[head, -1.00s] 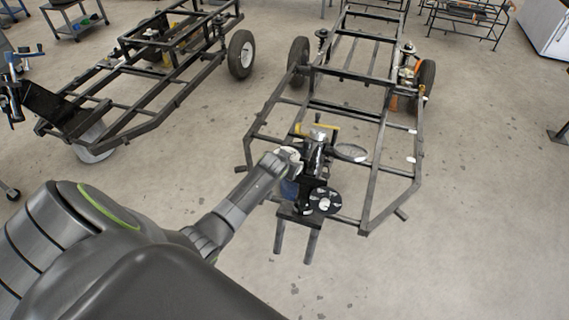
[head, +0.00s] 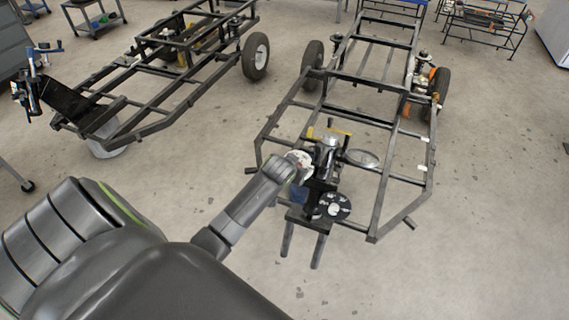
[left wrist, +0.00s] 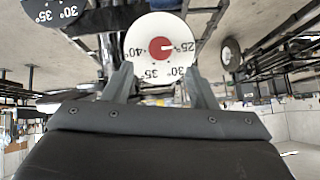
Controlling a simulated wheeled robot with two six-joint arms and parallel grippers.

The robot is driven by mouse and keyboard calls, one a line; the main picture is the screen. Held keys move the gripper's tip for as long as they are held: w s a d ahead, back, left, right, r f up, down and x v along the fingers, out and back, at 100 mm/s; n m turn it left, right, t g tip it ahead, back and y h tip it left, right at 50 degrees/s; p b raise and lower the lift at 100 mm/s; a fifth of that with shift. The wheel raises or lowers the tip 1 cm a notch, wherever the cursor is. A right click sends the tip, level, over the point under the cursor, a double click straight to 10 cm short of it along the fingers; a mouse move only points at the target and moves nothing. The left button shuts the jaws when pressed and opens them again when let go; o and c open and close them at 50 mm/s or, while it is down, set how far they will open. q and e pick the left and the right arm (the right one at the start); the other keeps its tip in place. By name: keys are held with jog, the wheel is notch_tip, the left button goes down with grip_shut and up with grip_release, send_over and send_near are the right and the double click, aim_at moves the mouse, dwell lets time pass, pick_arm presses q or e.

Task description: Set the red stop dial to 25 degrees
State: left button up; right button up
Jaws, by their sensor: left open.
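In the left wrist view a white dial with a red centre (left wrist: 162,47) faces me. Its black marks read 25°, 30°, 35° and 40°, with the 25° on the right side. A small pale mark on the red centre seems to point right, toward 25°. My left gripper (left wrist: 158,70) is open, its fingers at the dial's lower left and lower right; I cannot tell whether they touch it. In the head view the pale dial (head: 300,160) sits on the left of a black fixture (head: 322,180), with the end of my left arm against it. My right gripper is not in view.
A black dial with white marks (head: 333,207) sits lower on the fixture, and part of it shows in the left wrist view (left wrist: 52,12). A black tube frame (head: 383,190) surrounds the fixture. The floor at right is clear.

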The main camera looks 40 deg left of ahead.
pick_arm(q)
jog(key=v, duration=1.1)
dwell(0.3)
jog(key=s+f+g+b, duration=0.1)
jog(key=s+f, duration=0.3)
jog(key=f, duration=0.6)
jog(key=s+a+f+g, duration=0.1)
jog(key=s+f+g, duration=0.15)
jog(key=f, duration=0.75)
jog(key=s+f+b, duration=0.1)
jog(key=s+f, duration=0.4)
jog(key=f, duration=0.5)
jog(key=s+d+f+g, duration=0.1)
jog(key=s+f, duration=0.5)
jog(key=s, duration=0.4)
jog(key=s+d+f+g+h, duration=0.1)
jog(key=s+f, duration=0.5)
jog(key=s, duration=0.3)
jog(key=s+d+f+g+b, duration=0.1)
jog(key=s+f, duration=0.5)
jog(key=s, duration=0.4)
jog(key=shift+s+m+g+h, duration=0.3)
jog(key=shift+g+h, duration=0.05)
jog(key=shift+h, duration=0.05)
jog(key=shift+d, duration=0.1)
